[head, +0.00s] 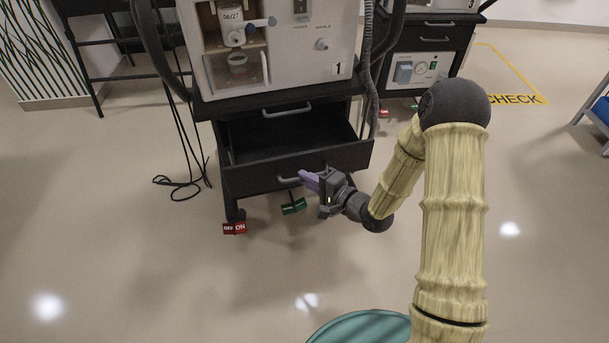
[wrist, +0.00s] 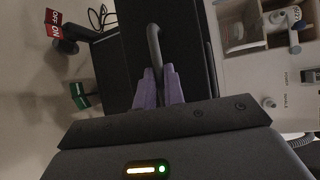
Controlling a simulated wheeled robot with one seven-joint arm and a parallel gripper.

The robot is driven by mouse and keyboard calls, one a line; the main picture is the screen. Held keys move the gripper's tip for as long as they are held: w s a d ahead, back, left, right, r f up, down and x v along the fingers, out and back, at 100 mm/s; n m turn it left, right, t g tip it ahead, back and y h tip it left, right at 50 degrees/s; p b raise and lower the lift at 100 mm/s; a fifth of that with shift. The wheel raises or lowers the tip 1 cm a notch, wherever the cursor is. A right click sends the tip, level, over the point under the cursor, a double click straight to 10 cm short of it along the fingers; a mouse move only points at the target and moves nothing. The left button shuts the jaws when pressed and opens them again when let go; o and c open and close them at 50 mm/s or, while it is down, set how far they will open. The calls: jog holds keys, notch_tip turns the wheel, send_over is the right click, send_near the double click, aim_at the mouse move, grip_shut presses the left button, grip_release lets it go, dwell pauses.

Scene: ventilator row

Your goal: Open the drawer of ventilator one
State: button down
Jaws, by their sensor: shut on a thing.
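Ventilator one (head: 285,45) is a pale unit marked "1" on a black cart. The cart's lower drawer (head: 345,158) stands pulled out, and its inside looks dark and empty. An upper drawer with its own handle (head: 287,110) is closed above it. My gripper (head: 307,181) is at the front of the open drawer, with its purple fingers shut on the grey drawer handle (head: 289,180). In the wrist view the purple fingers (wrist: 158,88) sit on both sides of the handle bar (wrist: 154,45).
Red (head: 235,228) and green (head: 293,207) tags sit low at the cart's feet. Black cables (head: 180,185) lie on the floor at left. A second ventilator cart (head: 425,50) stands behind at right. The floor in front is clear.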

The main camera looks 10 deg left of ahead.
jog(key=c, duration=1.5)
grip_release()
jog(key=p+v, duration=0.5)
jog(key=v, duration=1.2)
jog(key=shift+d, duration=0.25)
